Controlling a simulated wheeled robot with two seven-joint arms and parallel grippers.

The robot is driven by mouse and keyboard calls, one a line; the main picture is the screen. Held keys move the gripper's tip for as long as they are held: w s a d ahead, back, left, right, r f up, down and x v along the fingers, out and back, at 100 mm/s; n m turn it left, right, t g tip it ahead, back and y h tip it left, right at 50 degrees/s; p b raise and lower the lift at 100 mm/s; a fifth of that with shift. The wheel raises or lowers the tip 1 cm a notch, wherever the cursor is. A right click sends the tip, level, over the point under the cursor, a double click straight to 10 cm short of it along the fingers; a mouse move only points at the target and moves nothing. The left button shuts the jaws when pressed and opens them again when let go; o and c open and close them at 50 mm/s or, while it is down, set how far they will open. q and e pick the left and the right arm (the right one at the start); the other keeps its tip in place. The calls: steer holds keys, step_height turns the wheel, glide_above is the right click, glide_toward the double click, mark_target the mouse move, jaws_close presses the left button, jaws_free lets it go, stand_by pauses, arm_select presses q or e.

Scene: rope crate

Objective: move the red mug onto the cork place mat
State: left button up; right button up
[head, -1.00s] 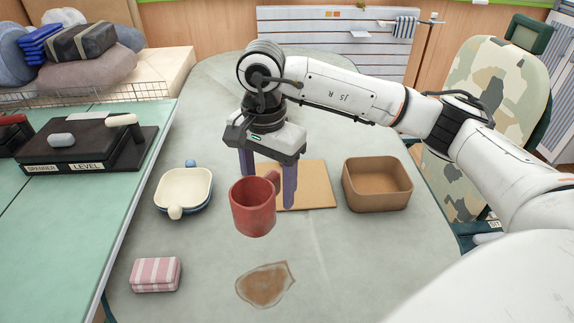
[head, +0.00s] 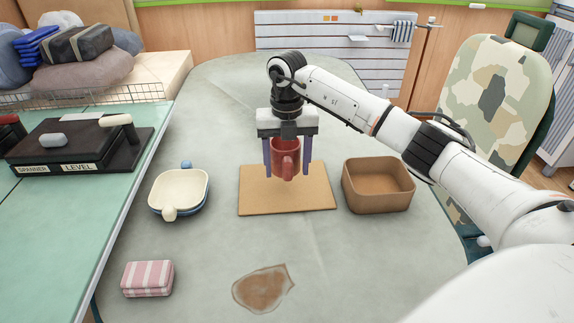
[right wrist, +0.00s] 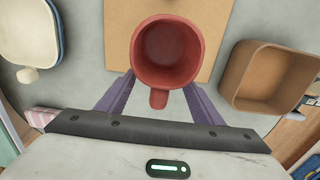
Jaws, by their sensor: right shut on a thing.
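The red mug (head: 285,160) is upright between the fingers of my right gripper (head: 287,168), which is shut on it. In the head view the mug appears over the back part of the cork place mat (head: 287,200), seemingly held above it. Its handle faces the camera. In the right wrist view the empty mug (right wrist: 167,55) sits between the two purple fingers (right wrist: 160,95), with part of the mat (right wrist: 120,30) behind it. My left gripper is not in view.
A brown square bowl (head: 378,187) stands just right of the mat. A pink striped box (head: 147,278) and a brown stain (head: 263,288) are nearer the front. A green bench (head: 75,215) borders the left.

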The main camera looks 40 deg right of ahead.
mark_target(287, 201)
steer(key=shift+p, duration=0.4)
steer(key=shift+f+b, duration=0.55)
steer(key=shift+f, duration=0.2)
step_height(287, 201, down, 4)
steer(key=shift+r+b, duration=0.25)
steer(key=shift+b, duration=0.7)
steer(key=shift+f, duration=0.55)
steer(key=shift+f+b, duration=0.4)
steer(key=shift+f, duration=0.05)
steer(key=o, duration=1.4)
steer(key=shift+c, duration=0.2)
